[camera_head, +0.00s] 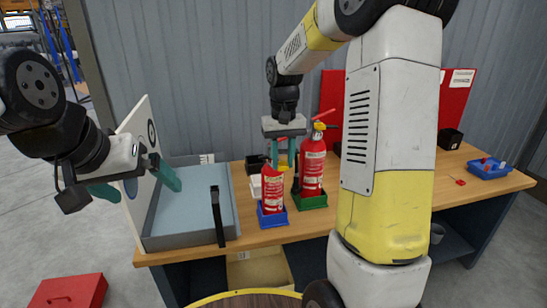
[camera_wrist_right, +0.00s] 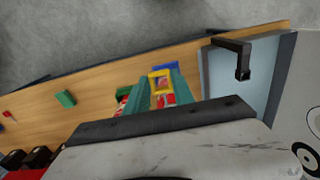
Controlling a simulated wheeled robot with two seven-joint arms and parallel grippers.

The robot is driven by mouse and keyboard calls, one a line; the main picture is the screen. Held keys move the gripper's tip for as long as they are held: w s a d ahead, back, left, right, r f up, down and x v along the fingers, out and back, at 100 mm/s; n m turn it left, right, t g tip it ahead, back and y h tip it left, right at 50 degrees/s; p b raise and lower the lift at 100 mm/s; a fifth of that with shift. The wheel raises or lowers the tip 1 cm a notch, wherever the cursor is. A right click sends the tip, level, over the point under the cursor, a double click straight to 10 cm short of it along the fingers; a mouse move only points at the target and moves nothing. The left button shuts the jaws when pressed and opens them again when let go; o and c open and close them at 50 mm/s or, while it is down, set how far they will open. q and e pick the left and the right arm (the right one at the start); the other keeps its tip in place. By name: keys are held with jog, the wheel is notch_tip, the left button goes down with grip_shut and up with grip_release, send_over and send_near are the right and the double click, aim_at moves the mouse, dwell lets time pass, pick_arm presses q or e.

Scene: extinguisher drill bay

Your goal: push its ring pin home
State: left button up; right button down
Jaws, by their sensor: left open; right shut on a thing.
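A small red extinguisher (camera_head: 272,190) stands upright in a blue holder (camera_head: 272,218) on the bench. My right gripper (camera_head: 284,155) points down just above it, shut on a yellow part (camera_head: 284,168) at its top. The yellow part also shows between the teal fingers in the right wrist view (camera_wrist_right: 160,76). I cannot tell whether this is the ring pin or the valve head, nor how deep any pin sits. A larger red extinguisher (camera_head: 312,168) stands right of it in a green holder (camera_head: 313,201). My left gripper (camera_head: 138,182) is open and empty at the left.
A grey tray (camera_head: 172,243) with a black upright bracket (camera_head: 217,216) is left of the extinguishers, beside a white panel (camera_head: 138,130). A blue bin (camera_head: 489,170) and a black box (camera_head: 450,138) sit at the right. A red box (camera_head: 68,291) is on the floor.

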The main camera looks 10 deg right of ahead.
jog(key=shift+w, duration=3.75)
jog(key=shift+w, duration=0.2)
dwell(2.1)
jog(key=c, duration=1)
grip_release()
jog(key=shift+r, duration=0.1)
notch_tip(320, 180, up, 8)
jog(key=s+r+t+y, duration=0.1)
jog(key=s+r+t, duration=0.35)
jog(key=s, duration=1.05)
jog(key=s+a+f+t+y, duration=0.1)
jog(key=s+a+f, duration=0.1)
jog(key=s, duration=1.2)
jog(key=shift+s+f+t, duration=0.3)
jog(key=shift+s+t, duration=0.05)
